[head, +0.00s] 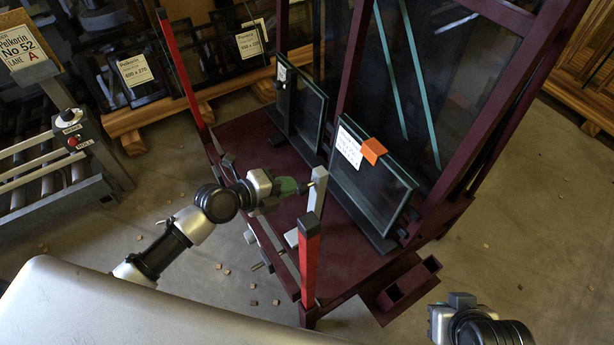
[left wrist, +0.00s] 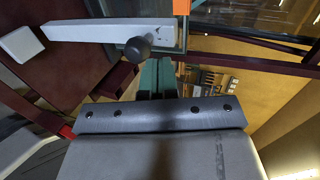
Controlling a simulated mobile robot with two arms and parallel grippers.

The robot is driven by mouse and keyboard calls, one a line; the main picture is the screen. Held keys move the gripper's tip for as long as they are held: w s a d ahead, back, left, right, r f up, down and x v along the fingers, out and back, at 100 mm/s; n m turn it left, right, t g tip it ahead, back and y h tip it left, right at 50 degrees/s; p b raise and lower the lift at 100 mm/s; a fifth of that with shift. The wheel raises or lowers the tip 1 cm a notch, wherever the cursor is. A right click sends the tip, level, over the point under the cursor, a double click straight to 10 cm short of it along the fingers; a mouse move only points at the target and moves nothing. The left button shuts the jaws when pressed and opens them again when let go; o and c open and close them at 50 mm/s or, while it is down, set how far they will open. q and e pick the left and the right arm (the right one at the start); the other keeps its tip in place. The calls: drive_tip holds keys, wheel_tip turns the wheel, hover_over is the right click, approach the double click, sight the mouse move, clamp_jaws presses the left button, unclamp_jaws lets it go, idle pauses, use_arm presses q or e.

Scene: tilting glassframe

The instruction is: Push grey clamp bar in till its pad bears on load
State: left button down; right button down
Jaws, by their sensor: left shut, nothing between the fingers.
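The grey clamp bar (head: 317,196) stands beside the red post at the near edge of the dark red glass frame. In the left wrist view the bar (left wrist: 90,31) crosses the upper left, with a dark round knob (left wrist: 138,48) on it. My left gripper (head: 304,187) is shut and empty, its green fingers close beside the bar's upper part; I cannot tell whether they touch. Its fingers also show in the left wrist view (left wrist: 157,78). The load, a glass pack (head: 372,197) with a white label and orange piece, leans beyond the bar. I cannot make out the pad or its contact.
A second, smaller glass pack (head: 305,108) leans farther back on the frame's dark red deck (head: 245,135). Red posts (head: 309,262) rise at its near side. A roller conveyor (head: 50,165) stands at the left. Small blocks lie scattered on the floor.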

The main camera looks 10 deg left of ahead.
sight(316, 176)
use_arm(q)
drive_tip(key=x, duration=0.3)
drive_tip(key=r+x, duration=0.1)
drive_tip(key=x, duration=0.1)
drive_tip(key=shift+w+d+f, duration=0.1)
drive_tip(key=shift+w+d, duration=0.2)
drive_tip(key=shift+w, duration=0.05)
